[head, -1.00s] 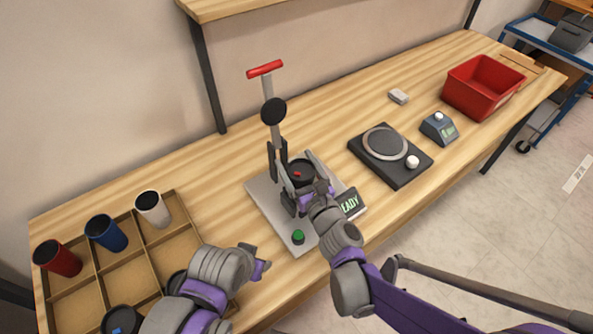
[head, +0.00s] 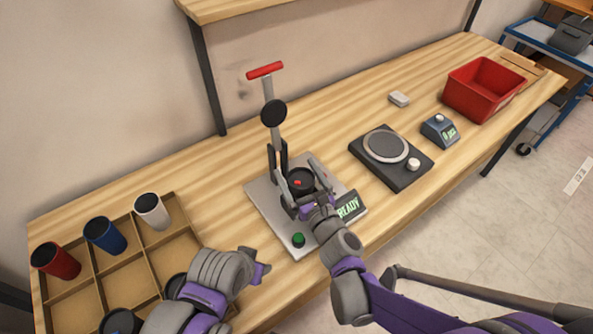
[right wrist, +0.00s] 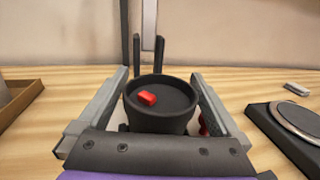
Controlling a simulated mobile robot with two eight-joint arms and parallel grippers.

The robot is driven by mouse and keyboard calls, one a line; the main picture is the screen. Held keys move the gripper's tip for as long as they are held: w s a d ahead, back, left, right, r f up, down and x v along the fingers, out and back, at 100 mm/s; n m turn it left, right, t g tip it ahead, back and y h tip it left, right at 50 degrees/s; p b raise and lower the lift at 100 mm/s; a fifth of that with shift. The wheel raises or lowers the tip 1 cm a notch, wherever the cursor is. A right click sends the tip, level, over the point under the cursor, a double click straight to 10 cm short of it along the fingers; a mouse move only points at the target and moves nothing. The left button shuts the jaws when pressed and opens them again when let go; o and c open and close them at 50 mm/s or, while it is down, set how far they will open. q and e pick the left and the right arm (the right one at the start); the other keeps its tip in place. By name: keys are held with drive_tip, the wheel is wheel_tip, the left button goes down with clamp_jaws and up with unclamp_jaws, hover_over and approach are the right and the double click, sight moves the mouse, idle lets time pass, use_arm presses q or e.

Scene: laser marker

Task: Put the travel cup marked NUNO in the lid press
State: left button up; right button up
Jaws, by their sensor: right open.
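A dark cup with a black lid and a red tab (head: 297,182) stands upright on the base of the lid press (head: 262,192). The right wrist view shows this cup (right wrist: 160,110) between the two fingers of my right gripper (head: 300,176). The fingers are open, one on each side, and they hide parts of the cup. I cannot read a name on it. The press lever with its red handle (head: 265,69) is raised. My left gripper (head: 258,268) is over the table's front part, left of the press; its jaws cannot be made out.
A divided tray (head: 125,265) at the left holds red (head: 58,262), blue (head: 105,236) and white (head: 152,212) cups, plus dark ones partly behind my left arm. The press display reads READY (head: 348,207). A round-plated device (head: 390,160) and a red bin (head: 484,88) stand to the right.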

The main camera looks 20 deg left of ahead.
use_arm(q)
drive_tip(key=shift+f, duration=0.3)
use_arm(e)
drive_tip(key=v, duration=1.1)
drive_tip(key=shift+s+d, duration=0.2)
drive_tip(key=s+d+f+n+g+h, duration=0.2)
drive_tip(key=s+d+n+g+h, duration=0.1)
drive_tip(key=d+n, duration=0.5)
drive_tip(key=s+d+f+n+g+h, duration=0.2)
drive_tip(key=s+d+n+h, duration=0.3)
drive_tip(key=d+n, duration=0.3)
drive_tip(key=s+d+f+n+g+h, duration=0.3)
drive_tip(key=d+n, duration=0.5)
drive_tip(key=n, duration=0.3)
drive_tip(key=shift+s+d+f+n+g+h, duration=0.35)
drive_tip(key=shift+s+f, duration=0.3)
drive_tip(key=shift+s, duration=0.6)
